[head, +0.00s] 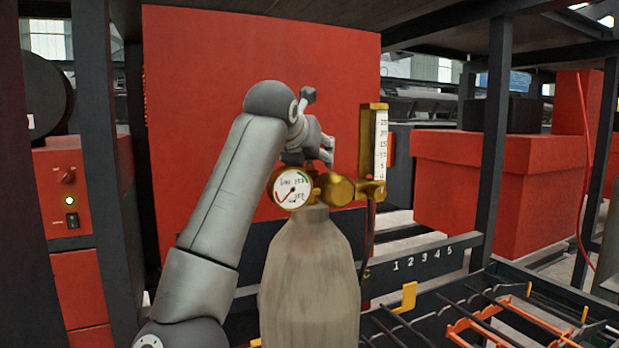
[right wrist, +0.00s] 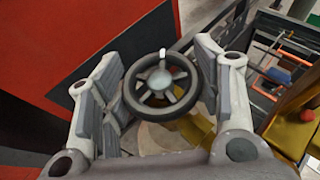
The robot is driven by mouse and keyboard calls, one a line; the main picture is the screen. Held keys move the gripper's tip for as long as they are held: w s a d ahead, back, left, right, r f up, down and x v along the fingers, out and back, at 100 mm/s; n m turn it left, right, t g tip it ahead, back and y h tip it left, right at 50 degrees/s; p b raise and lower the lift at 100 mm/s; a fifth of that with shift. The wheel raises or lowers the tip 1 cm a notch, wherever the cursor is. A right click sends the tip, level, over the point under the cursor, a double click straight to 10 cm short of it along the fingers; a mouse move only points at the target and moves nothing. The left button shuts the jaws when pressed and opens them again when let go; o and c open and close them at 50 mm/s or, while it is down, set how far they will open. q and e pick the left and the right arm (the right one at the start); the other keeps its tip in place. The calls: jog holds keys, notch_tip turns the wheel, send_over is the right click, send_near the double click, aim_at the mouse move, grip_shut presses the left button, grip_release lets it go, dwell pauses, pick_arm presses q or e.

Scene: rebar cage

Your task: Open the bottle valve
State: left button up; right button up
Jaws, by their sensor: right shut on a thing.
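The grey gas bottle (head: 310,275) stands upright in the middle of the head view. On its top is a brass valve and regulator (head: 340,190) with a round white gauge (head: 292,188) and an upright scale tube (head: 380,145). In the right wrist view, the valve's dark handwheel (right wrist: 159,80) with a pale hub sits between the fingers of my right gripper (right wrist: 163,72), which is shut on it. In the head view my right gripper (head: 320,150) is just above the brass valve, and the handwheel is hidden there. My left gripper is not in view.
A large red cabinet (head: 225,110) stands close behind the bottle. Dark frame posts (head: 490,150) rise on both sides. At the lower right is a rack with orange and yellow parts (head: 510,315). A red panel (head: 68,185) with a switch is on the left.

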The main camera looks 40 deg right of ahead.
jog(key=n+t+y+b, duration=0.3)
jog(key=n+t+b, duration=0.1)
jog(key=b, duration=0.1)
jog(key=shift+s+f+n+y, duration=0.1)
jog(key=shift+f+n+y, duration=0.05)
jog(key=shift+n+y, duration=0.2)
jog(key=shift+n+t+y+b, duration=0.9)
jog(key=shift+n+y+b, duration=0.85)
jog(key=shift+y, duration=0.2)
jog(key=o, duration=1)
jog(key=shift+o, duration=0.2)
jog(key=shift+r, duration=5.15)
